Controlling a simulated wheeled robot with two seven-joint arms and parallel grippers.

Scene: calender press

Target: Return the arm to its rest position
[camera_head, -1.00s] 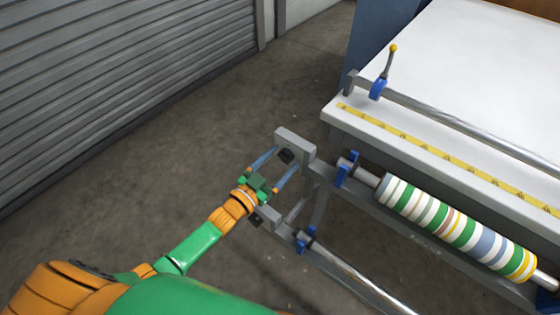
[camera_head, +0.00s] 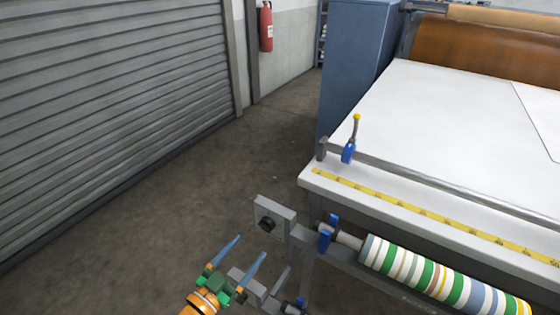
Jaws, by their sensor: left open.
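My left gripper (camera_head: 246,257) is at the bottom of the head view, left of the press frame's end. Its two blue fingers are apart with nothing between them. The green gripper body and a bit of the orange wrist show; the rest of the arm is below the picture. The grey control box (camera_head: 274,222) with a black knob is just above and right of the fingertips, apart from them as far as I can tell. My right gripper does not show.
The press's white table (camera_head: 440,130) fills the right, with a yellow tape (camera_head: 430,213) along its edge. A striped fabric roll (camera_head: 440,277) lies in front. A lever with a yellow knob (camera_head: 356,118) stands at the table corner. Open floor (camera_head: 150,220) lies left, toward the shutter (camera_head: 110,110).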

